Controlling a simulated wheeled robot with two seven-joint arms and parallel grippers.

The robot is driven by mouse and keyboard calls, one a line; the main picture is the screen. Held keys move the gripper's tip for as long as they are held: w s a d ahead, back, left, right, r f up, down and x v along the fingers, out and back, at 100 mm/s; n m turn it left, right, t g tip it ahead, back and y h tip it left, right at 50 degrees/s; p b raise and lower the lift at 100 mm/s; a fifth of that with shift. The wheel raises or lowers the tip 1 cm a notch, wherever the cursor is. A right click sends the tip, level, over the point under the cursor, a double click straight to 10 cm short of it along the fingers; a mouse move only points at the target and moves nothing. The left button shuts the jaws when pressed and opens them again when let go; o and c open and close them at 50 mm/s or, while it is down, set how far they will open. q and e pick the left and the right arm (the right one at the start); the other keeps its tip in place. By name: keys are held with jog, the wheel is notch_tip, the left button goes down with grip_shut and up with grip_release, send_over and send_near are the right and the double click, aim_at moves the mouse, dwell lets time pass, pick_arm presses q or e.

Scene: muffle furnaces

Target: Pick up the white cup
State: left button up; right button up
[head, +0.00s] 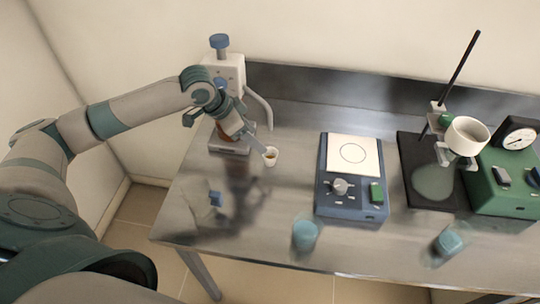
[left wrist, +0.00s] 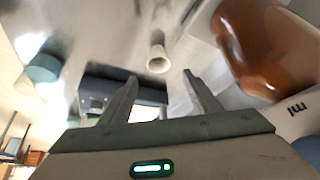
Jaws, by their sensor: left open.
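A small white cup (head: 270,156) with something brown inside stands on the metal table, left of the blue hotplate. In the left wrist view the cup (left wrist: 158,60) shows just beyond and between the fingertips. My left gripper (head: 260,145) reaches down from the upper left, right beside the cup. Its two fingers (left wrist: 161,76) are spread apart with nothing held between them. Whether a finger touches the cup cannot be told. My right gripper is not in view.
A white device with a blue knob (head: 219,42) stands close behind my left gripper. An amber bottle (left wrist: 262,50) is near the fingers. A blue hotplate (head: 350,185), a ring stand holding a larger white bowl (head: 467,135) and a green scale (head: 500,182) stand to the right.

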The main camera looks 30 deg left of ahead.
pick_arm(q)
jog(key=p, duration=0.2)
send_near(270, 155)
jog(key=shift+w+d+f, duration=0.15)
jog(key=shift+d+f, duration=0.05)
jog(key=shift+d, duration=0.4)
jog(key=shift+w+d+f, duration=0.15)
jog(key=shift+d+f, duration=0.1)
jog(key=shift+d, duration=0.35)
jog(key=shift+w+d+f, duration=0.1)
jog(key=shift+w+f, duration=0.1)
jog(key=shift+f, duration=0.3)
jog(key=shift+d+f, duration=0.1)
jog(key=shift+f+p, duration=0.3)
jog(key=p+x, duration=0.1)
jog(key=x, duration=0.2)
jog(key=shift+s+f+p, duration=0.1)
jog(key=shift+f+p, duration=0.05)
jog(key=shift+p, duration=0.15)
jog(key=shift+d+f, duration=0.1)
jog(key=shift+f, duration=0.5)
